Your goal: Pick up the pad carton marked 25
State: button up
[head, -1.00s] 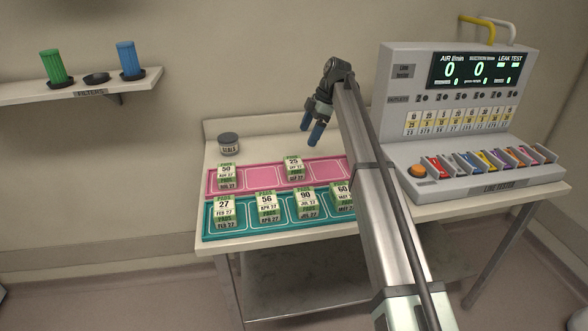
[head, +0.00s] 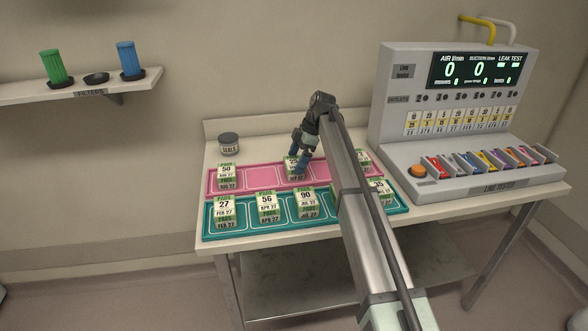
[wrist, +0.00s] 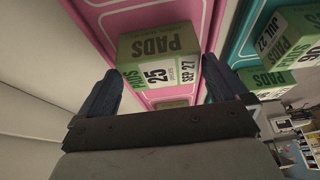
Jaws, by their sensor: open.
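The pad carton marked 25 (wrist: 157,74) is green and white, dated SEP 27. In the wrist view it lies ahead of and between my gripper's two blue fingers, with a gap on each side. In the head view the carton (head: 291,163) sits in the pink tray (head: 263,179) and is partly hidden by the fingers. My gripper (head: 300,165) is open and empty, right at this carton. I cannot tell exactly how far down the fingers reach around it.
Another carton marked 50 (head: 226,176) sits at the pink tray's left. The teal tray (head: 245,227) in front holds cartons marked 27 (head: 224,207), 56 (head: 267,204) and 90 (head: 305,202), among others. A seals jar (head: 229,143) stands behind. The link tester (head: 470,115) is at right.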

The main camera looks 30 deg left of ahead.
aim_at(295, 162)
jog(key=x, duration=0.3)
jog(key=shift+f, duration=0.1)
jog(key=shift+c, duration=0.3)
jog(key=c, duration=0.7)
